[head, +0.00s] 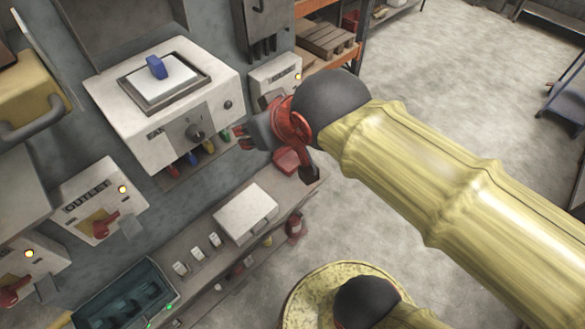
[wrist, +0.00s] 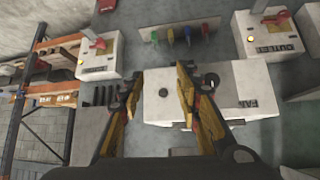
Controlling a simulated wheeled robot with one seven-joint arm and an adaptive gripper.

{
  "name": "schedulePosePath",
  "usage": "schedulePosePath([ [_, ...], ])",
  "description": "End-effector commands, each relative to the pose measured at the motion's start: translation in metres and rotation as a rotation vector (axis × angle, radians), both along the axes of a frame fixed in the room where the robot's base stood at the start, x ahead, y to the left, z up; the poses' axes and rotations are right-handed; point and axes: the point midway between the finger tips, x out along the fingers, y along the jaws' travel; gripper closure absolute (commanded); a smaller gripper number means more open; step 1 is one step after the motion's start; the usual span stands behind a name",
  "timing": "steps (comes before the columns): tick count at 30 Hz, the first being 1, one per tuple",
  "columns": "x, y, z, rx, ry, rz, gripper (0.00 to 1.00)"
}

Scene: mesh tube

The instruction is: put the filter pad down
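A flat white pad with a blue grip, which I take for the filter pad (head: 181,77), lies in a dark square frame on top of a white machine (head: 165,125). The pad's blue grip (head: 156,66) stands up from it. My gripper (head: 276,152) is at the machine's right front, apart from the pad. In the wrist view, my gripper (wrist: 160,72) has its two fingers spread with nothing held between them. The machine's front (wrist: 163,109) and dark knob show beyond the fingers. I cannot make out the pad in the wrist view.
Coloured levers (head: 195,154) hang below the machine. The outlet box (head: 98,200) is at its left, and another switch box (head: 275,79) is at its right. A bench below holds a white box (head: 246,213) and a dark tray (head: 125,292). Open floor lies at right.

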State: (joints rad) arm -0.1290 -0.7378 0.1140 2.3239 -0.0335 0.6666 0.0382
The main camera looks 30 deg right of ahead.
Motion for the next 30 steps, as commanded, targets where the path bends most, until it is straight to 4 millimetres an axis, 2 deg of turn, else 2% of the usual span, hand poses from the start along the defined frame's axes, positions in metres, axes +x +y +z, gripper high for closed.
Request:
schedulePosePath([
  [1,-0.021,-0.014,-0.022,-0.006,0.069,-0.034,0.66],
  [3,-0.047,-0.027,-0.047,-0.009,0.156,-0.067,0.66],
  [6,-0.074,-0.037,-0.071,-0.01,0.244,-0.096,0.66],
  [9,-0.087,-0.04,-0.081,-0.009,0.282,-0.107,0.66],
  [18,-0.088,-0.04,-0.083,-0.009,0.286,-0.107,0.66],
  [22,-0.087,-0.04,-0.092,-0.009,0.285,-0.107,0.66],
  [26,-0.087,-0.04,-0.113,-0.009,0.285,-0.107,0.66],
  [30,-0.087,-0.04,-0.149,-0.009,0.285,-0.107,0.66],
])
